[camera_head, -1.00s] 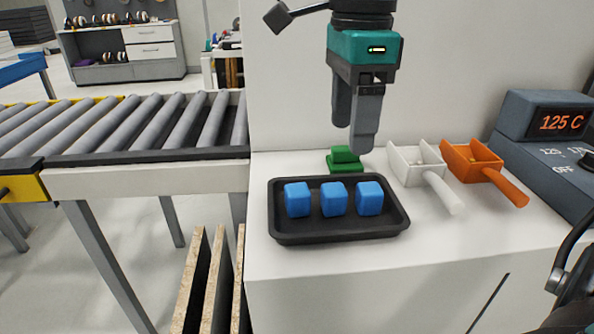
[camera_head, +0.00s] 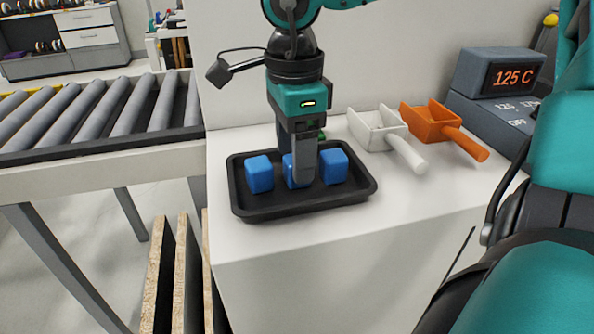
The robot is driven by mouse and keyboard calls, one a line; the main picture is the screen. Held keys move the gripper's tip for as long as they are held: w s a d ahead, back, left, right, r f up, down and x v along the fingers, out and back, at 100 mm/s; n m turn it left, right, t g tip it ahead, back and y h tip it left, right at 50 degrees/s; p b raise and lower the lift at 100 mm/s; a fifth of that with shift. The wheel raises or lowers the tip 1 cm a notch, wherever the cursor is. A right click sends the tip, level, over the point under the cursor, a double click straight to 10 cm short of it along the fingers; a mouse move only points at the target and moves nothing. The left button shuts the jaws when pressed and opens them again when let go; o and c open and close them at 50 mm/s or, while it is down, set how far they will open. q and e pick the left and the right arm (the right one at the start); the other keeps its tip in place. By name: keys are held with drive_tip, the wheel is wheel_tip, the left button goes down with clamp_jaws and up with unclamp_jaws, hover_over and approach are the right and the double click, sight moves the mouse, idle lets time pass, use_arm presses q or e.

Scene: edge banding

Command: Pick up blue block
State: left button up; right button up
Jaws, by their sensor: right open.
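Three blue blocks stand in a row in a black tray (camera_head: 300,205): a left one (camera_head: 259,174), a middle one (camera_head: 290,172) and a right one (camera_head: 334,167). My right gripper (camera_head: 297,168) points down over the middle block, open. The far finger is partly hidden behind the near one, and I cannot tell whether either finger touches the block. My left gripper is not in view.
A white scoop (camera_head: 380,132) and an orange scoop (camera_head: 432,122) lie right of the tray, by a grey device (camera_head: 495,80) reading 125 C. A roller conveyor (camera_head: 110,115) stands left.

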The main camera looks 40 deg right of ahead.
wheel_tip(320, 180, down, 2)
drive_tip(key=shift+f, duration=0.1)
drive_tip(key=c, duration=1.1)
